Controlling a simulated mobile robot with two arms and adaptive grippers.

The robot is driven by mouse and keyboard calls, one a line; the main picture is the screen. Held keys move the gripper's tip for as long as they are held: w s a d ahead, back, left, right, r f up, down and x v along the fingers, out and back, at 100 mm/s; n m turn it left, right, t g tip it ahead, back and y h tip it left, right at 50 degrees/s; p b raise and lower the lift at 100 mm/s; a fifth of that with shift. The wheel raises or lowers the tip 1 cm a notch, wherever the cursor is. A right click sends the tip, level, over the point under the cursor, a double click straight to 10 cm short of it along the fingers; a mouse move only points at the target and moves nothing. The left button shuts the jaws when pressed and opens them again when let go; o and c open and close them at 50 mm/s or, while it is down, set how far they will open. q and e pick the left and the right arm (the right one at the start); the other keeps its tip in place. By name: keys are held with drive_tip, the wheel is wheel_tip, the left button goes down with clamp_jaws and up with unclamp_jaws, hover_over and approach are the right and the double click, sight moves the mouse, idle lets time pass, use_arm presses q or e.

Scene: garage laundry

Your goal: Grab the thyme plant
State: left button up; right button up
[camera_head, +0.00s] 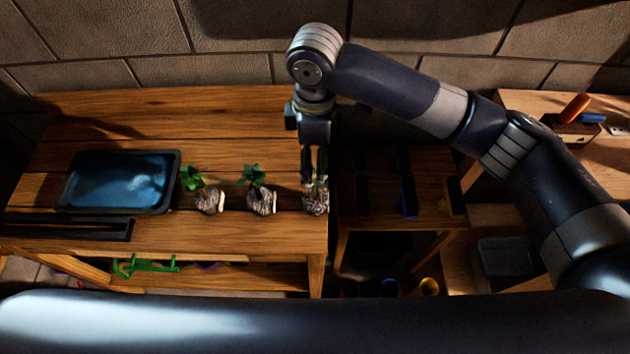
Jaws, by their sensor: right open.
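Several small potted plants stand in a row on the wooden table (200,110). The left plant (208,200) and the middle plant (261,202) have green leaves and mottled round pots with a white tag. A third mottled pot (316,203) stands at the table's right edge, directly under my right gripper (315,182). The gripper points down with its fingers around or just above that pot; its leaves are hidden by the fingers. I cannot tell which plant is thyme. My right gripper is open. My left gripper is not in view.
A dark tray (165,207) with a blue, shiny inside lies left of the plants. A lower bench on the right holds a blue item (408,197) and a yellow item (455,196). A stone wall stands close behind the table.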

sight(315, 169)
drive_tip(key=f, duration=0.2)
drive_tip(key=s+f, duration=0.1)
drive_tip(key=shift+f+p, duration=0.3)
drive_tip(key=shift+f, duration=0.45)
wheel_tip(315, 169, down, 5)
drive_tip(key=shift+r+p, duration=0.2)
drive_tip(key=shift+p, duration=0.7)
drive_tip(key=shift+c, duration=0.5)
drive_tip(key=c, duration=1.7)
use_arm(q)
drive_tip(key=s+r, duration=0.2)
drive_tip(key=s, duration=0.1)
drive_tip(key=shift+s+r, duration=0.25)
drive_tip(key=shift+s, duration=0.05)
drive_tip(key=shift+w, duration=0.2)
use_arm(e)
drive_tip(key=shift+c, duration=0.3)
